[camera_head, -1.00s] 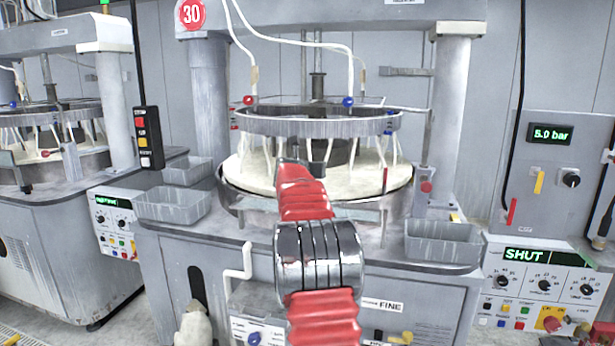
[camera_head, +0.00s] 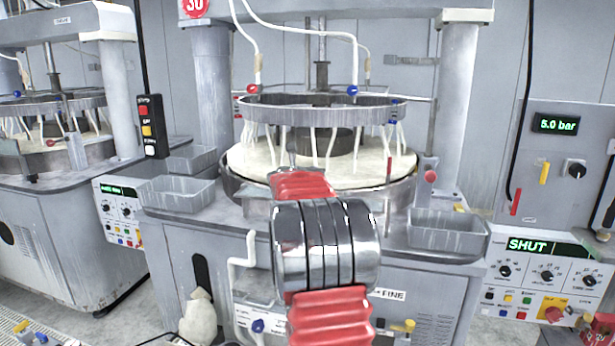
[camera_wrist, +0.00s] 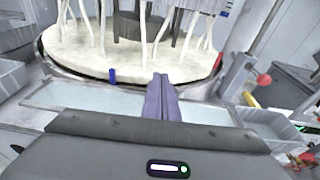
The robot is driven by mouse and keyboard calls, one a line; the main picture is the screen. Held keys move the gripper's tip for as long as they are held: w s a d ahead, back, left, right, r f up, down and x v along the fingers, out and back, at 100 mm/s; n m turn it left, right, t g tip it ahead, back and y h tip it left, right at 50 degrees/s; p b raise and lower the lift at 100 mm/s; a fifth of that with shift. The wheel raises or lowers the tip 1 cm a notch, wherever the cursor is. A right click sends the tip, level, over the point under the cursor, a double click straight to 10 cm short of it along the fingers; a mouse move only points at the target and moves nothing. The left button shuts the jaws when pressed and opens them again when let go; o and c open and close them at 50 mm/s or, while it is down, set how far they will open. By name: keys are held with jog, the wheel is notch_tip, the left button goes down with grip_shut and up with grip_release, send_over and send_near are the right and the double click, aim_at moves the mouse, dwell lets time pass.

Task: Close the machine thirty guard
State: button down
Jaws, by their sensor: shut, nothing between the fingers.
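Machine thirty, with its red number sign (camera_head: 195,6) partly cut off, stands ahead. Its round pale platen (camera_head: 245,160) is under a raised grey ring (camera_head: 320,110). A low, pale see-through panel (camera_wrist: 85,97), apparently the guard, runs across the front of the platen in the wrist view; my arm hides much of that area in the head view. My gripper (camera_wrist: 162,98) is shut and empty, with its fingers together over the panel's middle, pointing at the platen's front edge. I cannot tell whether it touches the panel.
Grey bins (camera_head: 178,193) and (camera_head: 447,232) stand on the deck at either side. A red-topped post (camera_head: 430,175) is right of the platen. A control panel (camera_head: 540,275) reading SHUT is at right. A pale sack (camera_head: 198,318) stands on the floor at front left.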

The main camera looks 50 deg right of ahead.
jog(key=shift+f+v, duration=0.15)
jog(key=shift+v, duration=1.05)
jog(key=shift+f+v, duration=0.15)
jog(key=shift+v, duration=1)
jog(key=w+a+f+n+t+y, duration=0.3)
jog(key=w+a+f+n+y, duration=0.35)
jog(key=n, duration=0.75)
jog(key=s+a+f+n+y, duration=0.2)
jog(key=a+f+n, duration=0.1)
jog(key=a+n, duration=0.55)
jog(key=s+a+f+n+y, duration=0.25)
jog(key=a+n, duration=0.25)
jog(key=a, duration=0.6)
jog(key=s+a+f+n+g+y, duration=0.1)
jog(key=s+a+n+g, duration=0.1)
jog(key=s+a+n, duration=0.8)
jog(key=s+a+f+n+g+y, duration=0.2)
jog(key=s+a+n, duration=0.9)
jog(key=s+a, duration=0.8)
jog(key=shift+s, duration=0.3)
